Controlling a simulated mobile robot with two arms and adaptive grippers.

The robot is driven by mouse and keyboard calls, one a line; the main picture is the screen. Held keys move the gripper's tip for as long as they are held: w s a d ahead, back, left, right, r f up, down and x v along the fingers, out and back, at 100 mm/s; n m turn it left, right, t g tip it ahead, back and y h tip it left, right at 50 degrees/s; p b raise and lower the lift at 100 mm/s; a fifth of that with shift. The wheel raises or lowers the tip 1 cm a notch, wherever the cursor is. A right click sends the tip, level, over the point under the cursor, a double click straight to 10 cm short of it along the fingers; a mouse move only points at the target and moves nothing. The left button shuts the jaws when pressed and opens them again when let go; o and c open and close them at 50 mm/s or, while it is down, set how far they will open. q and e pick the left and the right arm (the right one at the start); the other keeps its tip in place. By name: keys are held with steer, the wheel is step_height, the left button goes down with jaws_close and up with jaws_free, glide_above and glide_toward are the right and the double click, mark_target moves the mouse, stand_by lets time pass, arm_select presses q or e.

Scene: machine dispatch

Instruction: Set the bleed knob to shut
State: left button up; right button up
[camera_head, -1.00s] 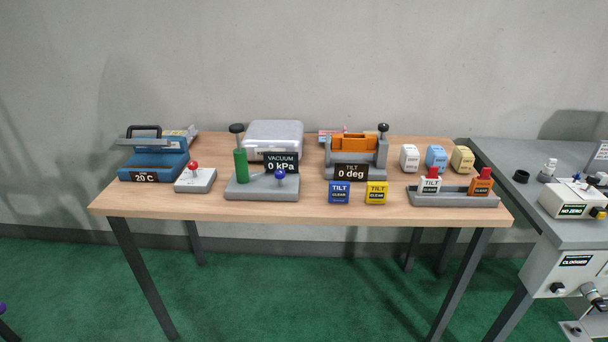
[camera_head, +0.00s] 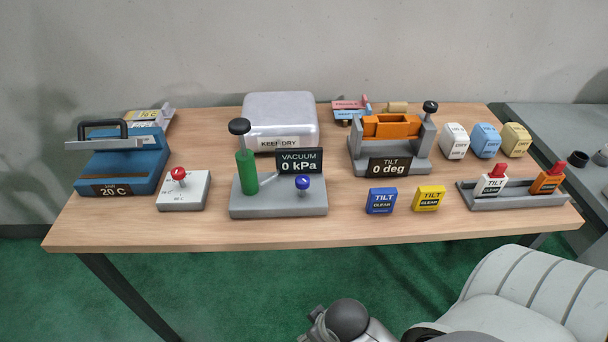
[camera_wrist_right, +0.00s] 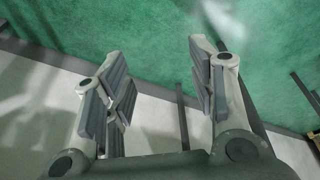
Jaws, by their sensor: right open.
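A blue round knob (camera_head: 303,183) stands on the grey base (camera_head: 270,205) of the vacuum unit, in front of its sign reading 0 kPa (camera_head: 299,161). I take it for the bleed knob, but no label for it is readable. A green cylinder (camera_head: 247,172) with a black-topped plunger (camera_head: 239,127) stands on the left of the same base. My right gripper (camera_wrist_right: 160,88) is open and empty in the right wrist view, over green floor and away from the knob. Its fingers are not clearly seen in the head view. My left gripper is not in view.
A red knob (camera_head: 178,174) sits on a white box to the left, beside a blue press (camera_head: 122,165). A silver case (camera_head: 280,112) stands behind. Blue (camera_head: 381,200) and yellow (camera_head: 429,198) blocks lie to the right. The wooden table's front strip (camera_head: 300,232) is clear.

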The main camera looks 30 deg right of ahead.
steer(key=w+a+r+n+t+y, duration=0.1)
steer(key=w+r+n+t, duration=0.45)
steer(key=w+r, duration=0.75)
steer(key=w+a+r+n+t, duration=0.1)
steer(key=w+r+n+t, duration=0.2)
steer(key=w+r+t, duration=0.95)
steer(key=a+r+n+g+y, duration=0.2)
steer(key=a+r+n+y, duration=0.25)
steer(key=r+n, duration=0.3)
steer(key=a+r+n+g+y, duration=0.1)
steer(key=a+r+n+y, duration=0.2)
steer(key=r+n+y, duration=0.4)
steer(key=n+g+h, duration=0.9)
steer(key=n+g, duration=0.6)
steer(key=n, duration=0.6)
glide_toward(303, 179)
arm_select(q)
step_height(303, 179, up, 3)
steer(key=p, duration=0.2)
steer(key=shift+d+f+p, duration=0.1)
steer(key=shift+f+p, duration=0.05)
steer(key=shift+p, duration=0.15)
arm_select(e)
steer(key=x, duration=0.9)
